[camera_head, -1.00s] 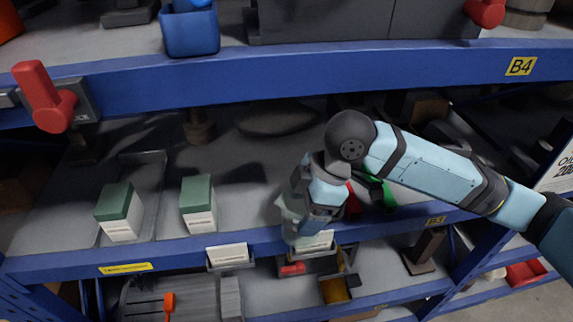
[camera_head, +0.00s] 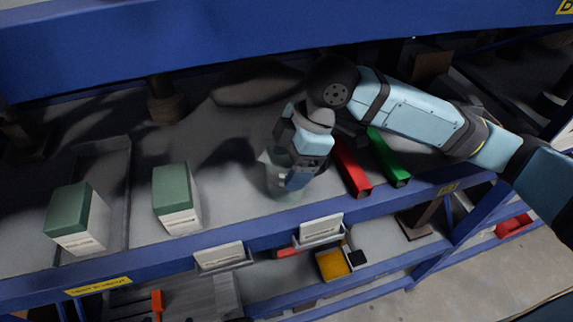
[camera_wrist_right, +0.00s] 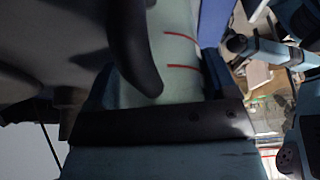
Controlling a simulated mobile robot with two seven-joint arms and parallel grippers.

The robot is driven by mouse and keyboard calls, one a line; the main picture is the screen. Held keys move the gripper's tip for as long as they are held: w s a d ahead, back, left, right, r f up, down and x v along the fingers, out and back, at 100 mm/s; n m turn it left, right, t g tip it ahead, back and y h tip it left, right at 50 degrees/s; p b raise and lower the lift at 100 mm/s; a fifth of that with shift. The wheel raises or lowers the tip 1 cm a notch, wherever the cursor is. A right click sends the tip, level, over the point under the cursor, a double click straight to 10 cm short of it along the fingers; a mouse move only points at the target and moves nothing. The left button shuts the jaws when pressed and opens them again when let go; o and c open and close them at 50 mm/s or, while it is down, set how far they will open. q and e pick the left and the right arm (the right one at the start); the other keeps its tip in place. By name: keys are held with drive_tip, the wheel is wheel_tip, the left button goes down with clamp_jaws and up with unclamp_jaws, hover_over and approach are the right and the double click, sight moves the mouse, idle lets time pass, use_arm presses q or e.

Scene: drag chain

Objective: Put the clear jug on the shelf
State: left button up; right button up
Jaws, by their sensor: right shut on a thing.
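The clear jug (camera_head: 272,182) is pale and see-through, and stands about upright over the middle shelf (camera_head: 228,212), behind its blue front edge. I cannot tell whether its base touches the shelf. My right gripper (camera_head: 294,178) is shut on the jug and hides much of it in the head view. In the right wrist view the jug (camera_wrist_right: 178,58) shows red marks on its side, between the fingers of my right gripper (camera_wrist_right: 160,90). My left gripper is not in view.
Two green-and-white boxes (camera_head: 177,198) (camera_head: 78,220) stand to the left on the shelf. A red bar (camera_head: 352,168) and a green bar (camera_head: 388,158) lie just right of the jug. Bare shelf shows between the nearer box and the jug. A blue beam (camera_head: 200,40) runs above.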

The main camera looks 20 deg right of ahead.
drive_tip(key=shift+s+d+r, duration=0.15)
drive_tip(key=shift+s, duration=0.05)
drive_tip(key=o, duration=0.9)
drive_tip(key=shift+w+f, duration=0.1)
drive_tip(key=shift+f, duration=0.1)
drive_tip(key=shift+v, duration=3.95)
